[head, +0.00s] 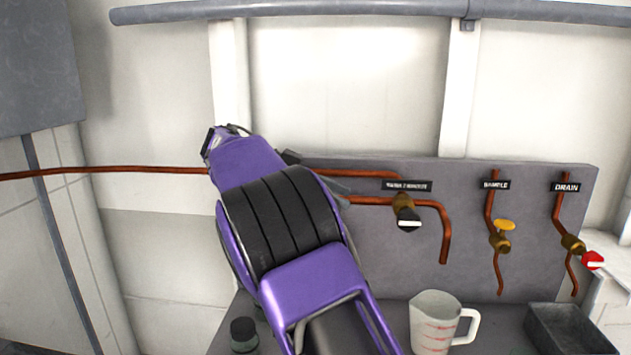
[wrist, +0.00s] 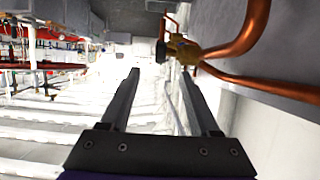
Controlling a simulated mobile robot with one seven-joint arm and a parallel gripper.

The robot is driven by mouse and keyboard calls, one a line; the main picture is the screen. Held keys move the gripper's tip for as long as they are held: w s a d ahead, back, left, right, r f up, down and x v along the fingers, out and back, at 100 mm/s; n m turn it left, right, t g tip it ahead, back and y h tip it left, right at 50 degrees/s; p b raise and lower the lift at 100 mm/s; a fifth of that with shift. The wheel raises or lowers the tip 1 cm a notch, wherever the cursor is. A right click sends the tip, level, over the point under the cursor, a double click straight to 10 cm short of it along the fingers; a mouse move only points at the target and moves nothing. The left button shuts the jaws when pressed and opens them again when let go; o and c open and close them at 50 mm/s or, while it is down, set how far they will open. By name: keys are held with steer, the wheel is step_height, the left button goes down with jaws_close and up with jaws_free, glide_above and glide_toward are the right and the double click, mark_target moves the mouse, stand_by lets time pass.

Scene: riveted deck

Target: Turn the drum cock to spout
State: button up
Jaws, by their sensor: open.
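A brass cock (head: 403,204) with a black, white-faced handle (head: 409,222) sits on the grey panel, under a label too blurred to read. Copper pipes meet at it, one bending down into an open spout (head: 444,250). I take it for the drum cock, though the label does not confirm this. My gripper (head: 322,175) is left of it, largely hidden behind my purple arm. In the wrist view my gripper (wrist: 158,72) is open and empty; the brass cock (wrist: 183,50) lies just beyond the fingertips, nearer the right finger, apparently untouched.
To the right are a yellow-handled cock (head: 502,236) labelled SAMPLE and a red-handled cock (head: 575,245) labelled DRAIN. A measuring jug (head: 433,325) and a grey tray (head: 562,325) stand below the panel. A dark-capped item (head: 244,332) stands left. A pipe (head: 300,9) runs overhead.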

steer(key=shift+p+v, duration=1.1)
steer(key=shift+v, duration=0.95)
steer(key=shift+r, duration=0.1)
